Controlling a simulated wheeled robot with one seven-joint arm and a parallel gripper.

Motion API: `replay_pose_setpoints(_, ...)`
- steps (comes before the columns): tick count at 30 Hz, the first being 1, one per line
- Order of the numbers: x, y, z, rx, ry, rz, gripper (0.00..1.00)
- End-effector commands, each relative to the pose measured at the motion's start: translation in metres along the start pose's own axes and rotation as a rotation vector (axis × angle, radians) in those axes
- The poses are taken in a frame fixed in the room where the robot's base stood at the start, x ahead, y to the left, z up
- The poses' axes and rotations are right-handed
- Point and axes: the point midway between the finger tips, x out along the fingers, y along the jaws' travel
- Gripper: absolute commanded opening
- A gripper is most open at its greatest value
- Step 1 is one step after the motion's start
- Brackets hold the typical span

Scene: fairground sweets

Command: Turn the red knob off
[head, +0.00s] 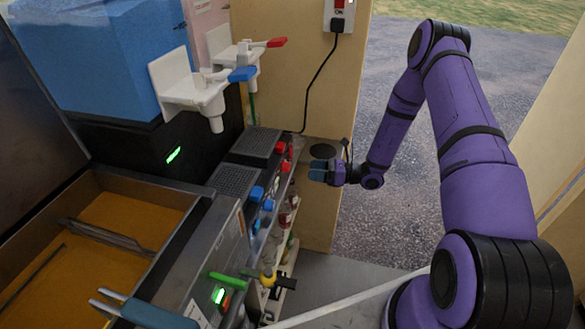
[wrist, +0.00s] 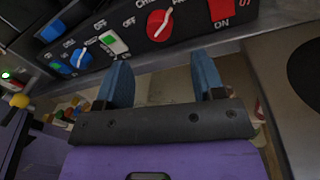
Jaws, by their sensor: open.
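The red knob (wrist: 159,25) is round with a white pointer line that slants up and to the right in the wrist view. It sits on the dark control panel, just beyond my fingertips and roughly centred between them. An "OFF" label is printed to its left. In the head view small red controls (head: 286,166) show on the machine's front; I cannot tell there which one is the knob. My gripper (wrist: 163,72) is open and empty, its two blue fingers apart and not touching the knob. In the head view my gripper (head: 321,170) is to the right of the panel.
A red rocker switch (wrist: 222,8) marked "ON" is right of the knob. A lit green switch (wrist: 113,43) and a blue knob (wrist: 78,58) are to its left. White dispenser taps (head: 192,92) stand above the panel. Bottles sit on a lower shelf.

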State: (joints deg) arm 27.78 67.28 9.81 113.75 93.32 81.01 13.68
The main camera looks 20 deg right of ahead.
Motion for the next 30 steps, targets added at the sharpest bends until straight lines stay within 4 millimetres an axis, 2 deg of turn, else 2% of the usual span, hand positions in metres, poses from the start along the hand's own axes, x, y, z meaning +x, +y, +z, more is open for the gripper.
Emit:
replay_pose_setpoints(6, 0.041, 0.001, 0.0, 0.0, 0.0, 0.005, 0.63)
replay_pose_setpoints(12, 0.066, 0.0, 0.0, -0.001, 0.0, 0.002, 0.63)
replay_pose_setpoints(18, 0.076, 0.001, 0.0, 0.0, 0.001, 0.002, 0.63)
replay_pose_setpoints(26, 0.077, 0.001, 0.0, 0.0, 0.0, 0.002, 0.63)
replay_pose_setpoints(30, 0.076, 0.001, 0.0, 0.0, 0.0, 0.002, 0.3)
